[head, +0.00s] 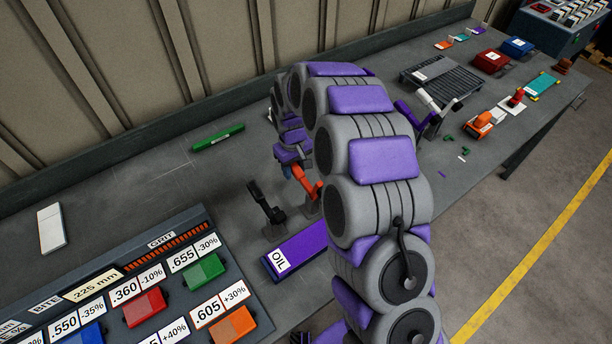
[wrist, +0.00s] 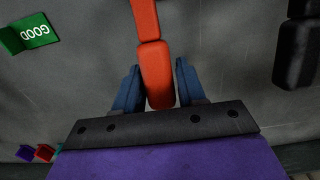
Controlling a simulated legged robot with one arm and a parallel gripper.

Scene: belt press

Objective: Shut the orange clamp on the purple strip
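The orange clamp (head: 306,184) stands on the grey bench, beside a black clamp (head: 265,202); its orange lever (wrist: 156,70) shows in the wrist view. My gripper (head: 290,163) is at the lever in the head view. In the wrist view its two blue fingers (wrist: 157,82) stand on either side of the lever's end, with narrow gaps, so it looks open around it. A purple block marked OIL (head: 305,246) lies in front of the clamps. I cannot make out a purple strip under the orange clamp; my arm covers part of that area.
A green bar (head: 217,137) lies behind on the bench. A sloped panel with coloured blocks (head: 175,255) fills the front left. A purple clamp with a white lever (head: 428,103) and a dark grate (head: 443,77) stand beyond my arm. The bench left of the clamps is mostly clear.

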